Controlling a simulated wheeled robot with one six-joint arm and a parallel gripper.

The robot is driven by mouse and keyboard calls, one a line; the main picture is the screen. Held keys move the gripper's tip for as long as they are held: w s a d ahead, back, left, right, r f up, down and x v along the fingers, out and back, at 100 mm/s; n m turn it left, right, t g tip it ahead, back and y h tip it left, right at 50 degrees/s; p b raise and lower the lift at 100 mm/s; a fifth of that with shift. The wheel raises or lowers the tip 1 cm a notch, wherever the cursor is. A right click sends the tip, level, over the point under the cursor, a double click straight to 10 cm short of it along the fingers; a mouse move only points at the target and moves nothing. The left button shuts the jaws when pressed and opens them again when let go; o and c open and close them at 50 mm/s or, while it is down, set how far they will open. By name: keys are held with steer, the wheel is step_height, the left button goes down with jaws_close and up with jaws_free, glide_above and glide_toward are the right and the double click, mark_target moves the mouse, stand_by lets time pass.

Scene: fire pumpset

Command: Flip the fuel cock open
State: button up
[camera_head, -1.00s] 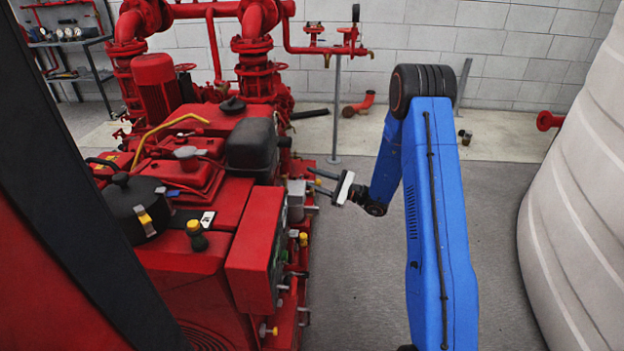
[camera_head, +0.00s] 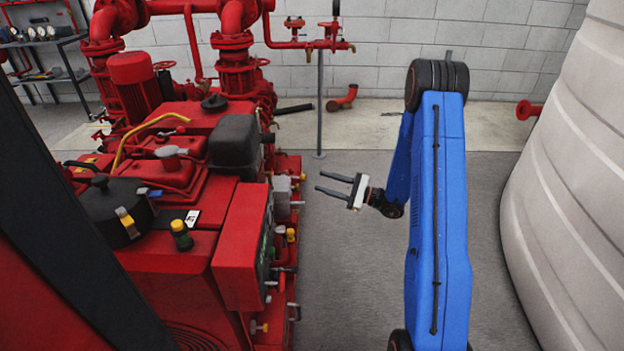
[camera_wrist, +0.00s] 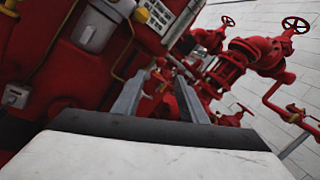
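My gripper (camera_head: 318,181) is open and empty, its two dark fingers apart and pointing left toward the red pumpset engine (camera_head: 176,262). A gap of bare floor shows between the fingertips and the engine's side. In the wrist view my gripper (camera_wrist: 158,84) also shows both fingers spread with nothing between them. I cannot tell for sure which part is the fuel cock. Small yellow-topped fittings show on the engine's side, an upper yellow fitting (camera_head: 291,234) and a lower yellow fitting (camera_head: 262,327). A yellow piece (camera_wrist: 141,15) also shows in the wrist view.
A red box (camera_head: 242,246) juts from the engine's near side. Red pipes and valves (camera_head: 232,45) stand behind the engine. A large pale tank (camera_head: 570,190) is at the right. Grey floor (camera_head: 345,265) between engine and arm is clear.

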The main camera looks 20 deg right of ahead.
steer(key=v, duration=0.6)
steer(key=shift+s+d, duration=0.1)
steer(key=shift+d, duration=0.05)
steer(key=s+a+r+n+g+h, duration=0.2)
steer(key=s+a+r+n+g, duration=0.5)
steer(key=s, duration=0.3)
steer(key=s+a+r+n+g+h, duration=0.2)
steer(key=s+a+r+n+g, duration=0.25)
steer(key=s+a+r, duration=0.45)
steer(key=s+d+r+n+t+h, duration=0.1)
steer(key=s+d+r+n+h, duration=0.1)
steer(key=s+h, duration=0.2)
steer(key=s+d+r+n+t+h, duration=0.2)
steer(key=s+d+n+h, duration=0.1)
steer(key=s, duration=0.7)
steer(key=s+d+r+n+t+h, duration=0.2)
steer(key=s+h, duration=0.3)
steer(key=s, duration=0.2)
steer(key=shift+d, duration=0.35)
steer(key=shift+n, duration=0.25)
